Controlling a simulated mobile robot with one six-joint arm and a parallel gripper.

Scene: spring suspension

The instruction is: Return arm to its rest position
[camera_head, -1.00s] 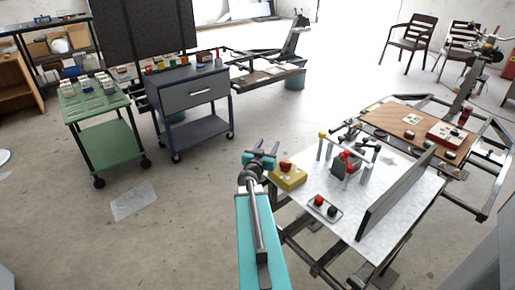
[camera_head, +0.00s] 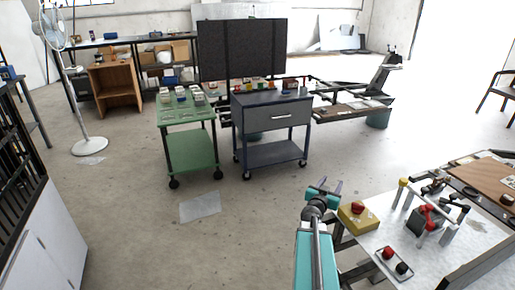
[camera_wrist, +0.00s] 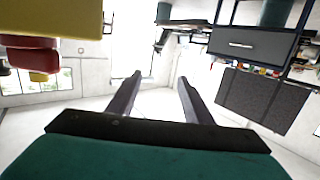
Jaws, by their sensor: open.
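My gripper (camera_head: 324,187) is at the end of my teal arm, low and right of centre in the head view. It is beside the left edge of the white table (camera_head: 378,240), close to a yellow box with a red button (camera_head: 356,217). In the wrist view my gripper (camera_wrist: 158,90) shows two dark fingers spread apart with nothing between them. The wrist picture is upside down. Part of the yellow box (camera_wrist: 50,18) and its red button (camera_wrist: 30,55) fill its upper left corner.
A grey drawer cart (camera_head: 272,125) and a green cart (camera_head: 190,150) stand ahead. A white fan (camera_head: 88,145) stands at the left. The white table holds a small tray with red and black knobs (camera_head: 394,262) and a clamp fixture (camera_head: 425,217). The middle floor is open.

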